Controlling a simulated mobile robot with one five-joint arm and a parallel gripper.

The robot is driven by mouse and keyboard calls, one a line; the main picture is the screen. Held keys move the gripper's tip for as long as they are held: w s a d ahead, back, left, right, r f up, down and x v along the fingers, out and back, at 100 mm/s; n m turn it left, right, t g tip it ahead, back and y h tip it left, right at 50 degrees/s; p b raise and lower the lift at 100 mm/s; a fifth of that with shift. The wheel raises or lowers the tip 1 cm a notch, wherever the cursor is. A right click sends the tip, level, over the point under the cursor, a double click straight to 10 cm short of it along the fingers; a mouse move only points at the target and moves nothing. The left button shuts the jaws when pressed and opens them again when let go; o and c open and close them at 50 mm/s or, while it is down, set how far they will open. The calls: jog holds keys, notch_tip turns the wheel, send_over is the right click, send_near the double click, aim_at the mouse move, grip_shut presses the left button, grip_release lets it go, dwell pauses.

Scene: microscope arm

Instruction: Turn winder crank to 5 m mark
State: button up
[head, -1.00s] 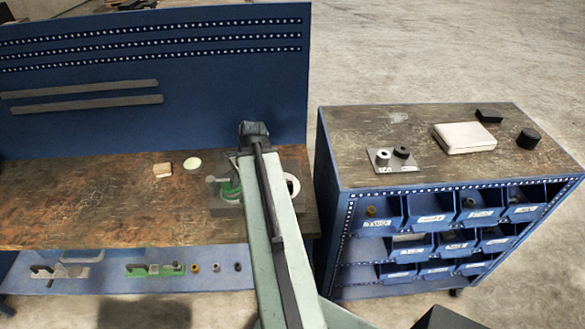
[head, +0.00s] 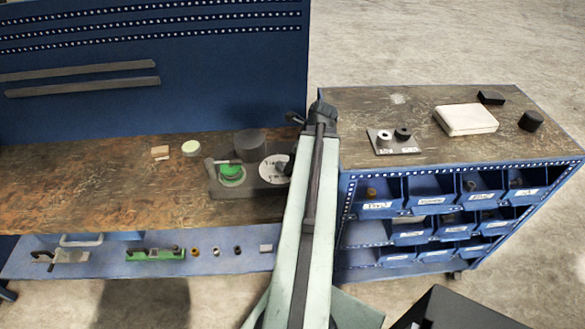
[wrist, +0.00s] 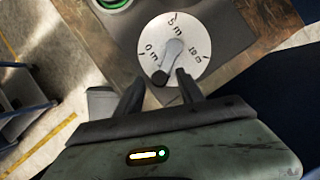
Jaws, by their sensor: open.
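The winder base (head: 245,190) sits at the right end of the workbench, with a green spool (head: 231,171) and a white dial (head: 270,166). My arm partly covers its right side in the head view. In the wrist view the dial (wrist: 189,32) shows marks 0 m, 5 m and 10 m. The grey crank (wrist: 172,52) lies across it, its dark knob (wrist: 159,78) at the dial's lower edge on the 0 m side, away from 5 m. My gripper (wrist: 161,77) is open, its fingers to either side of the knob in the picture. Contact cannot be told.
A dark cylinder (head: 250,143) stands behind the dial. A blue bin cabinet (head: 345,215) stands to the right, with a white box (head: 466,119) on top. A pale round disc (head: 192,147) lies on the bench left of the winder. The bench's left part is clear.

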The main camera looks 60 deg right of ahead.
jog(key=b+x, duration=0.1)
jog(key=x, duration=0.1)
jog(key=shift+f, duration=0.4)
jog(key=shift+w+r, duration=0.1)
grip_shut()
dwell(0.9)
